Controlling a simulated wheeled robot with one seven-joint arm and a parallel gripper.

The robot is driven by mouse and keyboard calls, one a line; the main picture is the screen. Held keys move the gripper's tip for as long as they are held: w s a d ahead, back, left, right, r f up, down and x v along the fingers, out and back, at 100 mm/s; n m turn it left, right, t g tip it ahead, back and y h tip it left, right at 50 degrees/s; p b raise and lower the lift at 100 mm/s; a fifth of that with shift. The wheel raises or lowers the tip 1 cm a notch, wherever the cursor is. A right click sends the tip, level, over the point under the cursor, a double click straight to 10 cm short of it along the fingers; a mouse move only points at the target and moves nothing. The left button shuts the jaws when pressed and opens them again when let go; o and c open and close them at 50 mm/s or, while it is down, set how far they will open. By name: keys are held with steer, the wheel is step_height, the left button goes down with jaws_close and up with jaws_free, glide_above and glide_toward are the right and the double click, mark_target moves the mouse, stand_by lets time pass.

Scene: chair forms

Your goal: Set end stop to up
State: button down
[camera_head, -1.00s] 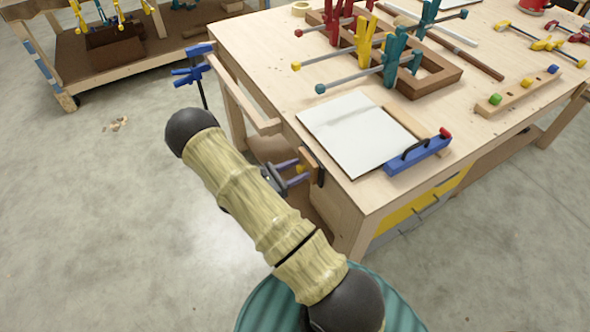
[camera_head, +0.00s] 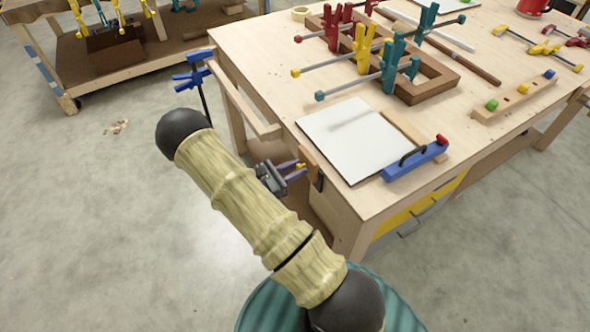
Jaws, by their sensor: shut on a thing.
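The end stop looks to be the small brown wooden flap (camera_head: 309,161) at the near left edge of the workbench, beside the white board. A black part (camera_head: 320,181) sits at its right side, and a small yellow knob (camera_head: 301,165) shows on its left face. My gripper (camera_head: 297,168) comes in from the left, below the tabletop edge, with its purple-grey fingers shut on the yellow knob. The flap's top reaches about the level of the tabletop edge. My arm hides part of the area below, and the exact grip is small in view.
The workbench (camera_head: 265,95) holds a white board (camera_head: 352,140), a blue fence with a black handle (camera_head: 415,160), and several clamps on a brown frame (camera_head: 440,82). A wooden rail (camera_head: 245,108) and a blue clamp (camera_head: 193,78) are at its left side.

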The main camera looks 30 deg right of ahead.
steer(key=shift+w+r, duration=0.1)
steer(key=shift+r, duration=0.2)
steer(key=c, duration=1.2)
jaws_free()
steer(key=shift+c, duration=0.2)
steer(key=shift+f, duration=0.1)
steer(key=shift+a, duration=0.1)
steer(key=shift+a, duration=0.3)
steer(key=a+b, duration=0.3)
steer(key=a, duration=1.3)
steer(key=shift+s+a, duration=0.35)
steer(key=shift+a, duration=0.05)
steer(key=shift+d, duration=0.15)
